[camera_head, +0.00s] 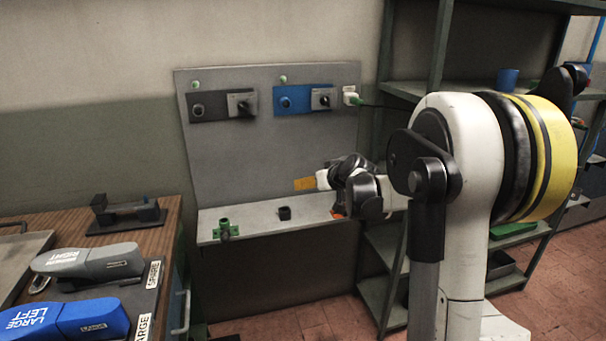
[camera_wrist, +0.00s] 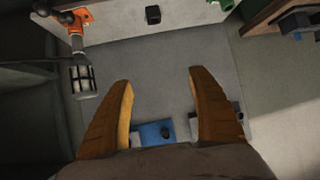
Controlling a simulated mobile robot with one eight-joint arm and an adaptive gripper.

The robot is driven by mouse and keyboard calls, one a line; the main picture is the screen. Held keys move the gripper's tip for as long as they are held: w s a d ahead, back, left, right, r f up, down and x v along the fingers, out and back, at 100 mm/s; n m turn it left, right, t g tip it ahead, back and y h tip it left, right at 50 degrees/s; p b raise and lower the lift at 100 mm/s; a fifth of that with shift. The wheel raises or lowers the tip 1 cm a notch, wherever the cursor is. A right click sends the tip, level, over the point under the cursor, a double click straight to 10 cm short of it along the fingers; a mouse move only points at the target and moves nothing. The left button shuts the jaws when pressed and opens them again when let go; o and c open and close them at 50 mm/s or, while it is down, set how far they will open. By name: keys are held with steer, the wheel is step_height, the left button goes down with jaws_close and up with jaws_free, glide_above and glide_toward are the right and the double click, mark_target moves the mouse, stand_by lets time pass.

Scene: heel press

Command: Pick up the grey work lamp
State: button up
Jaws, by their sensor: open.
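A caged lamp head (camera_wrist: 83,76), apparently the grey work lamp, shows at the left of the wrist view. A thin neck runs from it to an orange part (camera_wrist: 75,18) by the ledge. In the head view my arm hides the lamp; only a bit of orange (camera_head: 337,212) shows on the ledge. My gripper (camera_wrist: 160,78) is open, with nothing between its amber fingers. In the wrist view the lamp head is left of the left finger, apart from it. In the head view my gripper (camera_head: 305,184) is in front of the grey panel, above the ledge.
The grey panel (camera_head: 270,150) carries a dark and a blue switch plate (camera_head: 305,99). On its ledge (camera_head: 255,228) stand a green fitting (camera_head: 226,230) and a black block (camera_head: 285,213).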

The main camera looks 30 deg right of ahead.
steer(key=w+d+f+h, duration=0.1)
steer(key=d+f, duration=0.2)
steer(key=d, duration=0.4)
steer(key=w+d+f+m+t+h, duration=0.1)
steer(key=d+f, duration=0.3)
steer(key=d, duration=0.2)
steer(key=w+d+f, duration=0.1)
steer(key=d+f, duration=0.3)
steer(key=d, duration=0.3)
steer(key=shift+w+d+f+m+t+h, duration=0.15)
steer(key=shift+w+d+m+t+h, duration=0.15)
steer(key=shift+w+t+h, duration=0.1)
steer(key=b+x, duration=0.4)
steer(key=x, duration=0.6)
steer(key=shift+w+d+f+b, duration=0.1)
steer(key=shift+w+f+b, duration=0.05)
steer(key=shift+f+b, duration=0.15)
steer(key=shift+r, duration=0.2)
jaws_close()
